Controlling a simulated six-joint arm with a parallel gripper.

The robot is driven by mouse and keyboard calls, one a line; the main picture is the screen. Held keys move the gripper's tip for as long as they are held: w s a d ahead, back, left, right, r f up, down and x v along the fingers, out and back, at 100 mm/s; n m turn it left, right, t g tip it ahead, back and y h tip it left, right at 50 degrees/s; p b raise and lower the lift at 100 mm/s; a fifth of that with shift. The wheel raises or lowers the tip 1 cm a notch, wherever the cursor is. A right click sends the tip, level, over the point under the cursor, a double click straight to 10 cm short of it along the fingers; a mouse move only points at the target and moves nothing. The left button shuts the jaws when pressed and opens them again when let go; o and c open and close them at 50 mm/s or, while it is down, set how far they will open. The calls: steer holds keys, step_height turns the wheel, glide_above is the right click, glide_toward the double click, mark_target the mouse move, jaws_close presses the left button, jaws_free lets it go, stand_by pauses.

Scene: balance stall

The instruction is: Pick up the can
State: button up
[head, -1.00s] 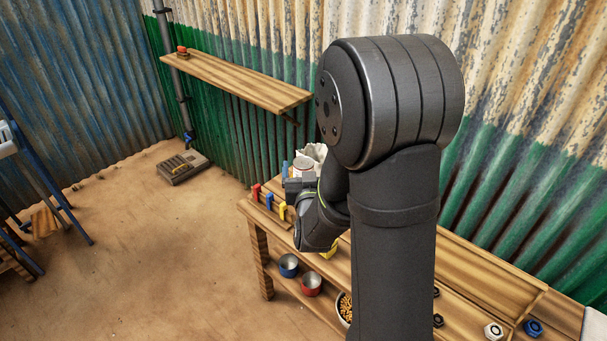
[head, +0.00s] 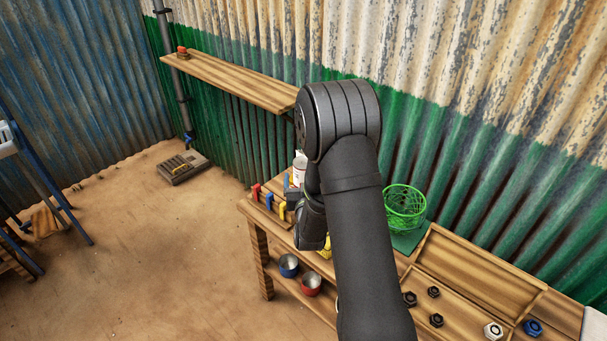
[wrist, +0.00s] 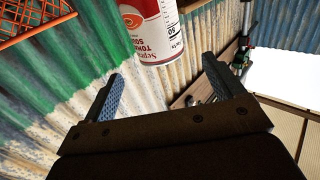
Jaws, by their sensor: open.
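The can (wrist: 155,30) has a red and white label with soup lettering. In the wrist view it is at the top middle, cut off by the upper edge. My gripper (wrist: 164,84) is open and empty, its two fingers spread wide. The can shows beyond the fingertips, in line with the gap between them, and appears apart from both. In the head view a white and red cylinder that looks like the can (head: 299,167) stands at the bench's far end, partly hidden by my arm. The fingers are hidden there.
A green wire basket (head: 405,207) and a wooden tray (head: 470,295) with several nuts are right of my arm. Red, blue and yellow clips (head: 269,200) line the bench's left end. A wall shelf (head: 235,83) hangs above. An orange grid (wrist: 35,18) shows in the wrist view.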

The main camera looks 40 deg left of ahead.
mark_target(300, 164)
steer(key=x, duration=0.9)
steer(key=shift+w+a, duration=0.2)
steer(key=shift+w, duration=0.05)
steer(key=c, duration=1.4)
